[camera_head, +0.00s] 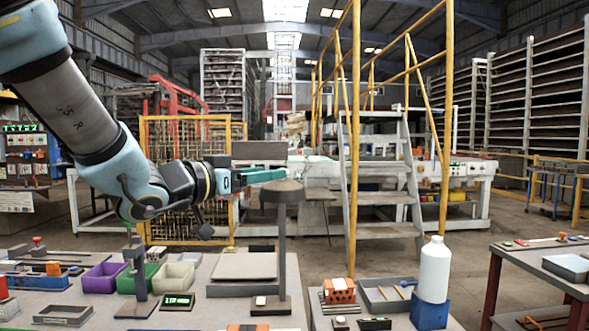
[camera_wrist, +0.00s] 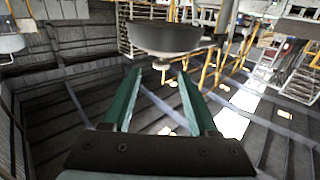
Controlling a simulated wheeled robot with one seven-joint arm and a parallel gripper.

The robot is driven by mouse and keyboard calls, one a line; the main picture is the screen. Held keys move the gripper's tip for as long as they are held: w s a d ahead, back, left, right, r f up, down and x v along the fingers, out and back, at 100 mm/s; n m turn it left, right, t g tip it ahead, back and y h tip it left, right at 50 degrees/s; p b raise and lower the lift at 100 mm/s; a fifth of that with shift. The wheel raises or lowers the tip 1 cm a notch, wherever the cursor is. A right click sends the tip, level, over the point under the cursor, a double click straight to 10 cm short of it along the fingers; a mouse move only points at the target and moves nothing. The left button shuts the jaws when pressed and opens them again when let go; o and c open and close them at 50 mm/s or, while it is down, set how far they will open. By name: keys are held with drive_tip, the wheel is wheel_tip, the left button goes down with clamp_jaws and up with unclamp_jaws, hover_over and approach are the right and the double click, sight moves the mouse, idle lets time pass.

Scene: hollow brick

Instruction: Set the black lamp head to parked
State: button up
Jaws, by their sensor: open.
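The black lamp head (camera_head: 282,192) is a dark, flat-bottomed cap on top of an upright grey post (camera_head: 282,245), which rises from a dark base (camera_head: 271,306) at the front of the table. My gripper (camera_head: 280,174) reaches in from the left, with its teal fingers level with or just above the top of the head. In the wrist view, which is upside down, my fingers (camera_wrist: 158,75) are spread and empty. The lamp head (camera_wrist: 165,37) lies beyond the fingertips, with a small pale knob (camera_wrist: 161,66) on its top side. I cannot tell whether the fingers touch it.
A grey tray (camera_head: 243,270) lies behind the lamp base. A white bottle (camera_head: 435,268) stands on a blue block (camera_head: 429,312) to the right. Air around the lamp head looks clear.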

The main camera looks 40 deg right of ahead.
drive_tip(key=d+p, duration=0.1)
drive_tip(key=d, duration=0.2)
drive_tip(key=d+p, duration=0.1)
drive_tip(key=d, duration=0.2)
drive_tip(key=w+d+p, duration=0.1)
drive_tip(key=d, duration=0.1)
drive_tip(key=shift+d, duration=0.4)
drive_tip(key=shift+c, duration=0.2)
clamp_jaws()
idle(0.8)
